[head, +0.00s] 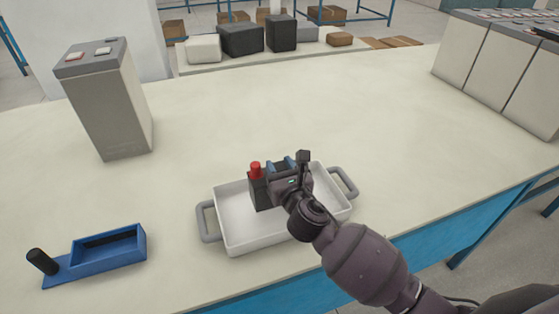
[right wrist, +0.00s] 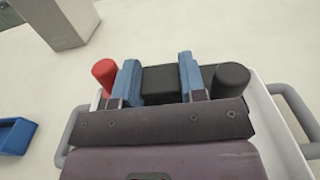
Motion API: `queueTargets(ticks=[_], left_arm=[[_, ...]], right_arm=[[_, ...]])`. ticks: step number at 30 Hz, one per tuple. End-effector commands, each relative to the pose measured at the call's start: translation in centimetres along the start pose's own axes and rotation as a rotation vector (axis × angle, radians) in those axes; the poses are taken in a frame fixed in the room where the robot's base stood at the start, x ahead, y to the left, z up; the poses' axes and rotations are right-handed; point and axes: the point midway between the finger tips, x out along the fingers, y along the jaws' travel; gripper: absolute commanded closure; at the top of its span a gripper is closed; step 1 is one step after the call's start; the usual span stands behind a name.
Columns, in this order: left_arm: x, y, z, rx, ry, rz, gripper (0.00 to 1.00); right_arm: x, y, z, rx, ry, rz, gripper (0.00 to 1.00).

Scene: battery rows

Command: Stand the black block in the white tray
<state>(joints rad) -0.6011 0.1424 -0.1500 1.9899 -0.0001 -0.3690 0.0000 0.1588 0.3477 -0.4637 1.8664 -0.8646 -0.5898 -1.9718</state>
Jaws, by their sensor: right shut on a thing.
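The white tray (head: 232,243) with grey handles sits on the table in front of me. The black block (head: 258,192) is upright inside its walls, with a red post (head: 256,170) on top. My right gripper (head: 283,167) is shut on the block from above. In the right wrist view the block (right wrist: 160,84) is between the blue fingers, with the red post (right wrist: 104,74) on the left and a black post (right wrist: 231,79) on the right. My arm hides part of the tray, and I cannot tell whether the block touches its floor. My left gripper is not in view.
A blue holder (head: 109,256) with an open slot and a black knob lies left of the tray. A tall grey battery (head: 107,105) stands at the back left; more batteries (head: 490,65) line the right. The table between them is clear.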

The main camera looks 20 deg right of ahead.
Motion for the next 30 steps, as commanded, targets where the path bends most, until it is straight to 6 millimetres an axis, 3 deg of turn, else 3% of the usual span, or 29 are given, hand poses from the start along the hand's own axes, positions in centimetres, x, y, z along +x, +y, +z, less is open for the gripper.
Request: queueTargets(ticks=[4, 14, 21, 28, 29, 30], left_arm=[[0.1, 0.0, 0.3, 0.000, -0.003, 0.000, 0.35], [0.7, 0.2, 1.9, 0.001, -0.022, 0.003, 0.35], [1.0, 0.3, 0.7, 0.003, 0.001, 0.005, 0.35], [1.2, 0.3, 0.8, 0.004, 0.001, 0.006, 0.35], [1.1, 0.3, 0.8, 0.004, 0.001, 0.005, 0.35], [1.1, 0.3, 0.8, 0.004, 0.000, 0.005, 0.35]], right_arm=[[0.1, 0.0, -0.2, 0.000, -0.008, 0.001, 1.00], [0.1, 0.1, -3.9, 0.001, -0.004, 0.001, 1.00], [0.1, 0.1, -3.8, 0.000, -0.009, 0.001, 1.00], [0.1, 0.1, -4.1, 0.000, -0.008, 0.001, 1.00], [0.0, 0.0, -4.4, -0.001, -0.001, -0.001, 0.57], [0.0, 0.0, -4.4, -0.001, -0.001, -0.001, 0.51]])
